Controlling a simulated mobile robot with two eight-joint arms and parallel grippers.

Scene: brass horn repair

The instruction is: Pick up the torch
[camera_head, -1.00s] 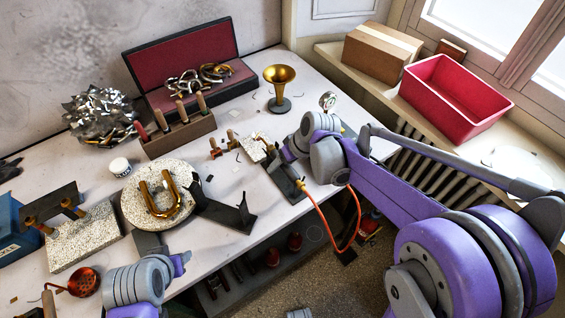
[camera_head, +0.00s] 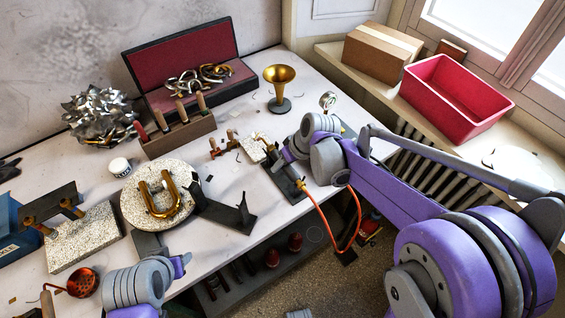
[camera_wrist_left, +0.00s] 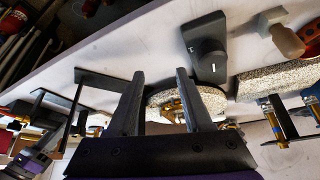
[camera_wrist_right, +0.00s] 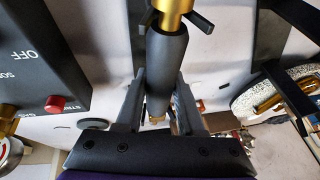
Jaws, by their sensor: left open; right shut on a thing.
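The torch has a dark handle (camera_wrist_right: 165,75) and a brass upper part (camera_wrist_right: 173,14) in the right wrist view. My right gripper (camera_wrist_right: 160,102) is shut around the handle, one finger on each side. In the head view the right gripper (camera_head: 283,158) is at the bench's front edge, over a black stand (camera_head: 285,182). It hides most of the torch there. The torch's orange hose (camera_head: 321,218) hangs from the edge in a loop. I cannot tell whether the torch touches the stand. My left gripper (camera_wrist_left: 160,85) is open and empty, low at the front left in the head view (camera_head: 182,264).
A black control box (camera_wrist_right: 38,75) is left of the torch in the right wrist view. A round soldering block (camera_head: 132,207) with a brass crook (camera_head: 160,203) and a black bracket (camera_head: 228,215) lie left of the right gripper. A brass bell (camera_head: 279,76) stands behind.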

